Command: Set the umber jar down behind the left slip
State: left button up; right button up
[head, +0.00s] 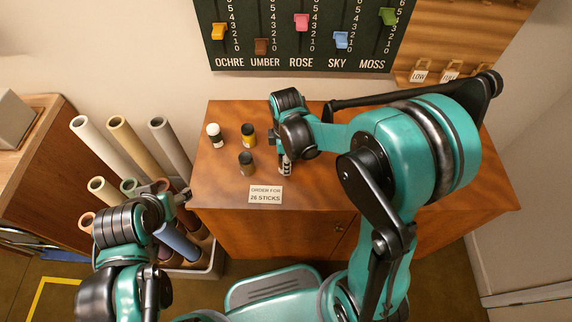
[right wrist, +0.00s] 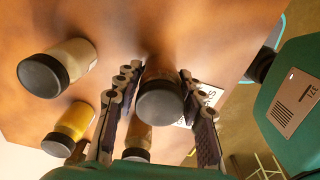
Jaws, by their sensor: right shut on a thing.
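My right gripper (head: 284,165) is shut on the umber jar (right wrist: 160,97), a dark brown jar with a black lid; it sits between the two fingers in the right wrist view. In the head view the arm and fingers mostly hide this jar. The gripper is at the cabinet top behind and slightly right of a slip (head: 265,194) reading "ORDER FOR 26 STICKS". The slip's edge shows beside the jar in the right wrist view (right wrist: 211,97). I cannot tell if the jar touches the wood. My left gripper (head: 184,196) is low, near the paper rolls; its jaws are unclear.
A beige jar (right wrist: 72,58) also shows in the right wrist view. Paper rolls (head: 130,145) stand at the left.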

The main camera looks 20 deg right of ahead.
jog(key=shift+w+f, duration=0.1)
jog(key=shift+f, duration=0.6)
jog(key=o, duration=1.2)
jog(key=shift+f, duration=0.1)
jog(key=shift+o, duration=0.2)
